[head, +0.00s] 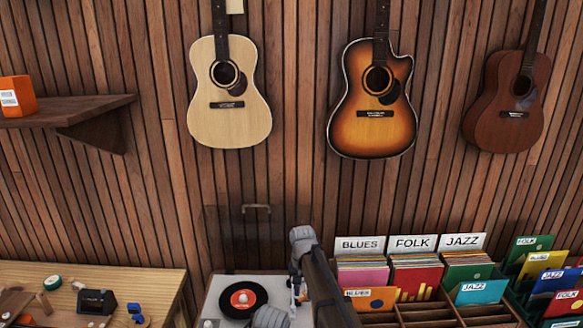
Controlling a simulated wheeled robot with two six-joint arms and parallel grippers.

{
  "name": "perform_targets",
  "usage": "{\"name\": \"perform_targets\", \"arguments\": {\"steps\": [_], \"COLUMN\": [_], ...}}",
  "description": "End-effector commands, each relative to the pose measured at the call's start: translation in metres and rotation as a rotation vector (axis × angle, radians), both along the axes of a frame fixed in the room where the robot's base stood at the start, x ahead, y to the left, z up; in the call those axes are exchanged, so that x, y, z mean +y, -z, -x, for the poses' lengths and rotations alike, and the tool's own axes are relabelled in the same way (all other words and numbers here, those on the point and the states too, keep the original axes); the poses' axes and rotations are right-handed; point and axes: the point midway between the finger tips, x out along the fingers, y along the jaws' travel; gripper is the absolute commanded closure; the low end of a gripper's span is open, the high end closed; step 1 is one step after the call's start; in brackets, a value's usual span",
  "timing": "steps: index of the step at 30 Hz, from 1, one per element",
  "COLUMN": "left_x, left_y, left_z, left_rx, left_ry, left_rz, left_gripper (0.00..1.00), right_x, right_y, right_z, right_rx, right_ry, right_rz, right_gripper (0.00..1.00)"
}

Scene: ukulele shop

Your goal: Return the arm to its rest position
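My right arm comes up from the bottom centre and bends at a grey joint over the right side of a record player (211,306). My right gripper (297,292) hangs below that joint, small and partly covered by my own arm. Its fingers are too small to tell open from shut, and I see nothing clearly held in it. A black record with a red label (242,298) lies on the player, left of the gripper. A rounded grey part, likely mine, shows at the bottom edge. My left gripper is not in view.
The player's clear lid (235,235) stands raised behind. Record bins with a BLUES sign (360,244) and others stand close on the right. A wooden bench (150,285) with small tools is at left. Guitars (372,100) hang on the slatted wall; a shelf (75,110) juts out at left.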

Motion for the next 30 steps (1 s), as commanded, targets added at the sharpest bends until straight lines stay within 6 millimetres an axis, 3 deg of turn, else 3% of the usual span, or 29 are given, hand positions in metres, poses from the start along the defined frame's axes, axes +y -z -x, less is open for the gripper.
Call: {"name": "perform_targets", "arguments": {"steps": [1, 3, 6, 9, 12, 15, 18, 30], "left_x": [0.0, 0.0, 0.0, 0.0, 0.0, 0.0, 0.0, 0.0], "left_y": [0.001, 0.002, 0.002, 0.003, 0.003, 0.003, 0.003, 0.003], "left_z": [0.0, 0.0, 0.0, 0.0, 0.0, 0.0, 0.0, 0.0], "left_rx": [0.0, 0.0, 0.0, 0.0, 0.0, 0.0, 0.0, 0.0], "left_ry": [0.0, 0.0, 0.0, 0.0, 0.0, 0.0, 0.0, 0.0], "left_rz": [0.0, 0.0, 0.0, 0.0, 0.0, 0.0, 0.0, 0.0], "left_gripper": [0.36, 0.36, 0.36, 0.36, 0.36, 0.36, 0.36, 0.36], "right_x": [0.0, 0.001, -0.002, -0.006, -0.011, -0.015, -0.016, -0.016], "right_y": [0.001, 0.001, 0.002, 0.002, 0.002, 0.002, 0.002, 0.002], "right_z": [0.058, 0.109, 0.175, 0.228, 0.266, 0.289, 0.298, 0.298], "right_rx": [0.013, 0.032, 0.059, 0.083, 0.102, 0.114, 0.121, 0.122], "right_ry": [-0.078, -0.192, -0.343, -0.474, -0.571, -0.634, -0.665, -0.672], "right_rz": [0.011, 0.027, 0.047, 0.062, 0.073, 0.079, 0.082, 0.083], "right_gripper": [0.62, 0.62, 0.62, 0.62, 0.62, 0.62, 0.62, 0.62]}}
